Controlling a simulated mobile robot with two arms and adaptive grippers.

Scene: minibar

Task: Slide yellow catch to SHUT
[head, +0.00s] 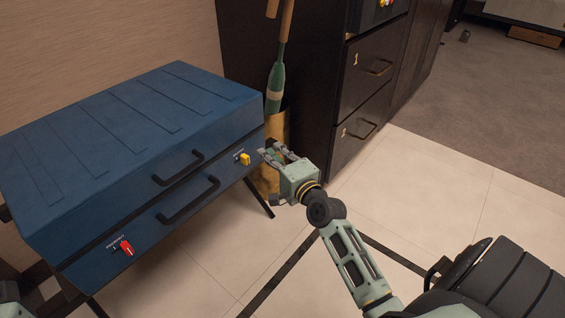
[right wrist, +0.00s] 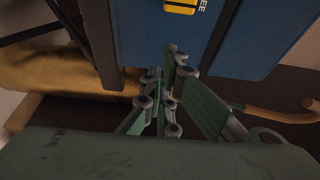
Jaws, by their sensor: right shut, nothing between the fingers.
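The yellow catch (head: 245,159) sits on the front face of the blue case (head: 130,110), near its right end. It also shows at the top edge of the right wrist view (right wrist: 182,6), with part of a label beside it. My right gripper (head: 264,151) is shut and empty, just right of the yellow catch in the head view. In the right wrist view its fingers (right wrist: 176,62) point at the blue face below the catch. Whether they touch the case I cannot tell. My left gripper is not in view; only a bit of my left arm shows at the lower left.
A red catch (head: 127,247) sits at the left of the case front, and two black handles (head: 187,199) lie between. Dark drawers (head: 362,80) stand at the back. Pale floor is open in front.

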